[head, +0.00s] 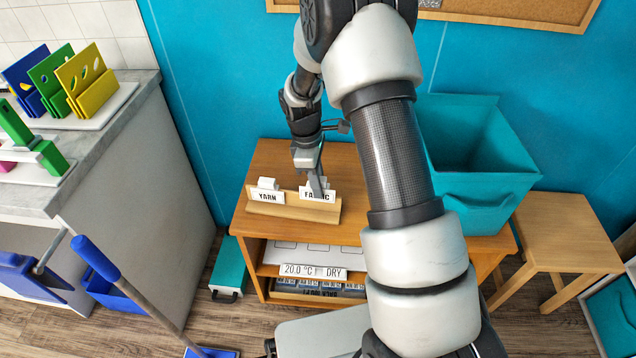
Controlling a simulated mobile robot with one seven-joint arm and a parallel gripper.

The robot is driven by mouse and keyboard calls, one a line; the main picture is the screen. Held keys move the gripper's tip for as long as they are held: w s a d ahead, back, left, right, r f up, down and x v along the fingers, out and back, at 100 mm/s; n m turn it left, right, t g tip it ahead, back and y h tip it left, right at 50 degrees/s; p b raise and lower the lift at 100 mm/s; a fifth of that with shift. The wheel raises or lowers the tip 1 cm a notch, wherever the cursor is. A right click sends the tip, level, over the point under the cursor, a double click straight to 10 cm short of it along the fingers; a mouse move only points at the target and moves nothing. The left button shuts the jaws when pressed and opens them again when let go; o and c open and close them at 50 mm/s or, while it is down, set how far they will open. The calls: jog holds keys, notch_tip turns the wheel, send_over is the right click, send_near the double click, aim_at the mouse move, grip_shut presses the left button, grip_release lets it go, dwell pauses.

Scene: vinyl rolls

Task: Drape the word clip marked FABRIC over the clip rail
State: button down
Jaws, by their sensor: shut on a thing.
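The clip rail (268,208) is a pale wooden strip standing on top of the wooden cabinet. The white FABRIC word clip (308,195) is at the right part of the rail, its lettering partly covered by a gripper finger. My gripper (317,186) points down and is shut on the FABRIC clip. I cannot tell from this view whether the clip rests fully on the rail or is held slightly above it. A white YARN clip (268,196) hangs on the left part of the rail, apart from the FABRIC clip.
A teal fabric bin (470,190) stands on the cabinet's right side. A wooden stool (565,240) is beside the cabinet. A grey counter (110,110) with coloured boards is at left. A blue-handled pole (95,258) leans nearby.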

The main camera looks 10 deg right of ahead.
jog(key=shift+f, duration=0.5)
jog(key=shift+f+b, duration=0.15)
jog(key=shift+b, duration=0.2)
jog(key=shift+f+b, duration=0.45)
jog(key=shift+f, duration=0.4)
jog(key=c, duration=1.5)
grip_release()
jog(key=shift+w+a+r+p, duration=0.1)
jog(key=shift+a+r+p, duration=0.05)
jog(key=shift+r+p, duration=0.85)
jog(key=shift+w+a+r+p, duration=0.15)
jog(key=shift+r+p, duration=0.55)
jog(key=shift+r, duration=0.65)
jog(key=shift+s+a+r+p, duration=0.1)
jog(key=shift+a+r+p, duration=0.05)
jog(key=shift+r+p, duration=0.85)
jog(key=shift+r, duration=0.15)
